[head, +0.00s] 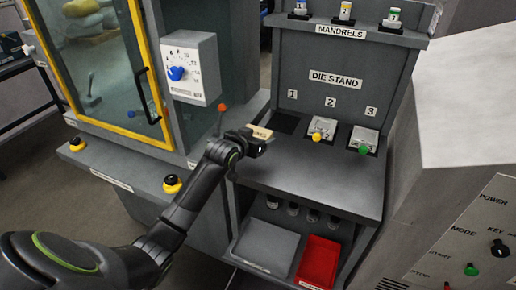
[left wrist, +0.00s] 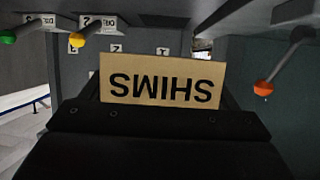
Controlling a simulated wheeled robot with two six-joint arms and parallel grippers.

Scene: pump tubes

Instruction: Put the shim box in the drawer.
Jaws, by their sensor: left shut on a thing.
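The shim box (head: 261,132) is a small tan box, held up at the left front corner of the die stand. In the left wrist view its face (left wrist: 160,82) reads SHIMS upside down. My left gripper (head: 250,141) is shut on it; its dark body fills the bottom of the wrist view. Below the stand's shelf are a flat grey tray-like part (head: 267,246) with a label on its front edge and a red bin (head: 318,261). I cannot tell for sure which part is the drawer. My right gripper is not in view.
The die stand (head: 315,185) has a bare front shelf, with yellow (head: 317,137) and green (head: 363,149) knobs behind. An orange-knobbed lever (head: 222,107) stands left of the box. A yellow-framed glass door (head: 100,70) is farther left; a grey control cabinet (head: 470,200) is at right.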

